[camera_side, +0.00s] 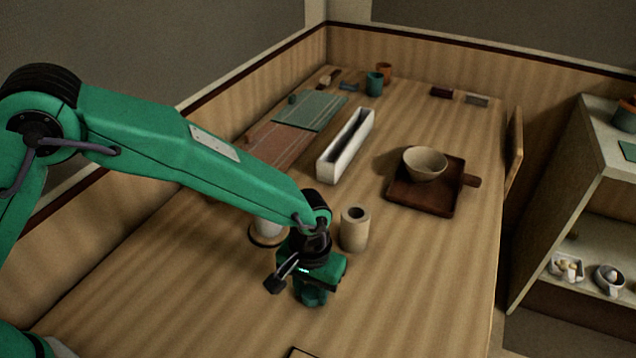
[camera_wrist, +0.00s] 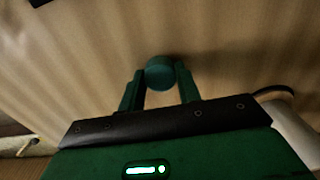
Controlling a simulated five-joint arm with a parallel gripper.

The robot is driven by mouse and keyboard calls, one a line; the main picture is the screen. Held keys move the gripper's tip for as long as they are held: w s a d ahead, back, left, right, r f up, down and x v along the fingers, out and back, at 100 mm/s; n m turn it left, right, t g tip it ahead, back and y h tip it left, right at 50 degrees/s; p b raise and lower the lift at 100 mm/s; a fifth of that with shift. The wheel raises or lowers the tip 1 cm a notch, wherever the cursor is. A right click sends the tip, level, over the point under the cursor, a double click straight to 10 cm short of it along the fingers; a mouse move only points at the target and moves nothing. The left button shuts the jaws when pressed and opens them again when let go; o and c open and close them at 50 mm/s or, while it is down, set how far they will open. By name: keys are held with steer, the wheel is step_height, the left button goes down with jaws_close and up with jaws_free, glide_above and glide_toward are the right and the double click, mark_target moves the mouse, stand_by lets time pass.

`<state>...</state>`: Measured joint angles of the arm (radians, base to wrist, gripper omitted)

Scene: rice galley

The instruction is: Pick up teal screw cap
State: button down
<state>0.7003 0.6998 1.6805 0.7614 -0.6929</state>
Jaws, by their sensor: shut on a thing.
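The teal screw cap (camera_wrist: 160,70) is a small round dark teal piece, seen in the wrist view between the tips of my two fingers. My gripper (camera_side: 311,293) is shut on it, with a finger against each side. In the side view my gripper points down low over the near middle of the table, and I cannot clearly tell the cap from the green fingers there. Whether the cap touches the table cannot be told.
A beige cylinder (camera_side: 354,229) stands close behind my gripper, with a round-based pale item (camera_side: 268,235) to its left. Farther back are a white trough (camera_side: 346,145) and a bowl (camera_side: 425,163) on a dark board (camera_side: 408,198). The table (camera_side: 420,290) is clear at right front.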

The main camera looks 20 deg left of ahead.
mark_target(311, 291)
steer(key=shift+r, duration=1.2)
stand_by(0.5)
steer(key=shift+r, duration=2.35)
